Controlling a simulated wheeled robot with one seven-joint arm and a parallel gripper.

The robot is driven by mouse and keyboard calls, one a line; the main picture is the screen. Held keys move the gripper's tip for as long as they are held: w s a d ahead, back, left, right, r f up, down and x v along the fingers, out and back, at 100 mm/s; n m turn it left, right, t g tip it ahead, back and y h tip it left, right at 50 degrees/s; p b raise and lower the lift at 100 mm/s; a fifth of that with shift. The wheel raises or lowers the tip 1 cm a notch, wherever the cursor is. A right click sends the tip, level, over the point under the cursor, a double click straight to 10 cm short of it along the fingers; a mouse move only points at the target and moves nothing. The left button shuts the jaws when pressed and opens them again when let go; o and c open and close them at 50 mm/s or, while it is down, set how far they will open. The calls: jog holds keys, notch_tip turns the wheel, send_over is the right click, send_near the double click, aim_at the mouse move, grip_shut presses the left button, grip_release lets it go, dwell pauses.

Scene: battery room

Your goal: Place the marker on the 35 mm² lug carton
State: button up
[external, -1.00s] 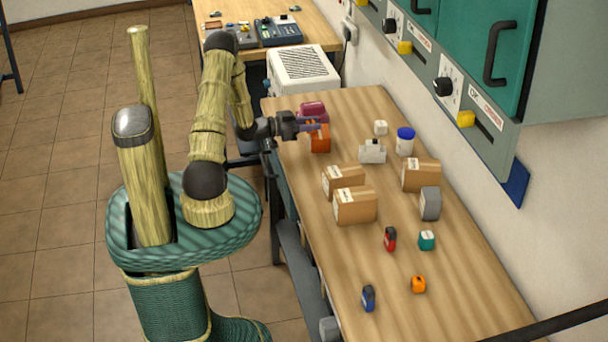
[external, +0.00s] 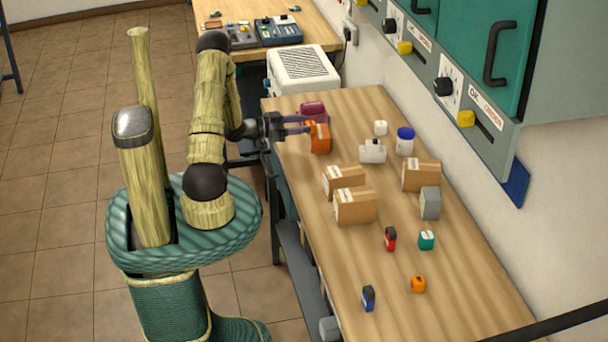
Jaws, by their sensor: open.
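My gripper (external: 304,124) is open at the far left edge of the bench, its purple fingers pointing right. The fingertips are beside an orange item (external: 320,140) and a maroon item (external: 313,110); I cannot tell whether they touch either. Three brown cartons stand on the bench: a small one (external: 343,179), a larger one in front of it (external: 357,207), and one to the right (external: 422,176). Their labels are too small to read, so I cannot tell which is the 35 mm² lug carton. I cannot make out a marker for certain.
The wooden bench (external: 460,270) also holds a white device (external: 372,151), a blue-lidded tub (external: 405,141), a grey block (external: 430,203) and small red (external: 390,238), teal (external: 427,240), orange (external: 418,284) and blue (external: 368,298) items. Wall cabinets (external: 480,80) overhang the right side.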

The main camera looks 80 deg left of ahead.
jog(key=s, duration=0.8)
jog(key=shift+s+r+b, duration=0.15)
jog(key=shift+r+b, duration=0.05)
jog(key=shift+b, duration=0.2)
jog(key=w+d+r+g+y+p, duration=0.2)
jog(key=w+r+g+p, duration=0.15)
jog(key=w, duration=0.65)
jog(key=w+d+r+g+p, duration=0.15)
jog(key=w+d+g, duration=0.3)
jog(key=d, duration=0.45)
jog(key=s+d+r+g, duration=0.1)
jog(key=s+d+g, duration=0.1)
jog(key=d, duration=0.5)
jog(key=s+d+r+g+h+p, duration=0.1)
jog(key=s+d, duration=0.3)
jog(key=d, duration=0.4)
jog(key=s+d+r+g+h+p, duration=0.1)
jog(key=s+d+r+g, duration=0.2)
jog(key=d, duration=0.5)
jog(key=shift+s+r+g, duration=0.25)
jog(key=shift+s+g, duration=0.15)
jog(key=shift+s, duration=0.15)
jog(key=shift+o, duration=0.5)
